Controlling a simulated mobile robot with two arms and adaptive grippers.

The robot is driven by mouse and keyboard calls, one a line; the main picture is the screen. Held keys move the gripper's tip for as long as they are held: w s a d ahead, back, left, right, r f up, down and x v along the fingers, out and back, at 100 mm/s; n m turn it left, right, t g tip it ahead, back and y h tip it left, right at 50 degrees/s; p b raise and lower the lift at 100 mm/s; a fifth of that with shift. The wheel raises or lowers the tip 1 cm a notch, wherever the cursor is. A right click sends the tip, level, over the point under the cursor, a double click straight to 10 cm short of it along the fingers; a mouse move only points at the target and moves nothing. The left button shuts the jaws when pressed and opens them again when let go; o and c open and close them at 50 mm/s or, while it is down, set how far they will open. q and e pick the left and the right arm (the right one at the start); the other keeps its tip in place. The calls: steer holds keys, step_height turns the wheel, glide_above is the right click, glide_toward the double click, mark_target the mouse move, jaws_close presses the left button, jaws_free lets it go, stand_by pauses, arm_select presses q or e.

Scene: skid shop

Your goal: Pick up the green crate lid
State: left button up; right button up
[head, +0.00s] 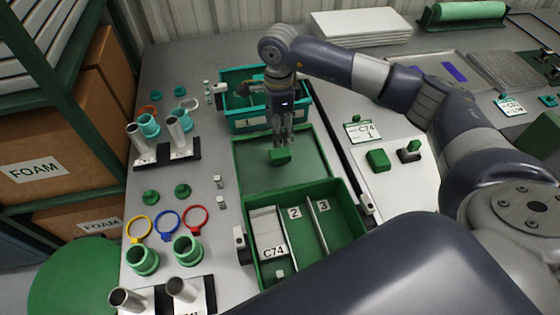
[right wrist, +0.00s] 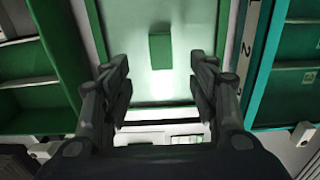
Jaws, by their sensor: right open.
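The green crate lid (head: 258,172) is a flat panel lying between the teal crate (head: 234,127) and the open green crate (head: 338,186). A small green block (head: 280,157), apparently its handle, stands up from it. My right gripper (head: 283,143) points down over the lid, just by this block. In the right wrist view the lid (right wrist: 188,80) lies ahead with its block (right wrist: 160,48) beyond the fingers. The right gripper (right wrist: 163,92) is open, with nothing between its fingers. I cannot tell whether a fingertip touches the block. My left gripper is out of view.
The green crate has numbered compartments and a C74 card (head: 274,252). A white board (head: 385,175) with green pieces lies right. Foam boxes (head: 40,170) fill the left shelf. Some grey tabletop is free left of the lid.

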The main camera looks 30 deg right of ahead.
mark_target(280, 152)
step_height(280, 152, down, 4)
steer(key=f+p, duration=0.2)
steer(key=f, duration=0.2)
steer(key=shift+d+f, duration=0.2)
steer(key=shift+f, duration=0.4)
steer(key=shift+c, duration=0.3)
jaws_close()
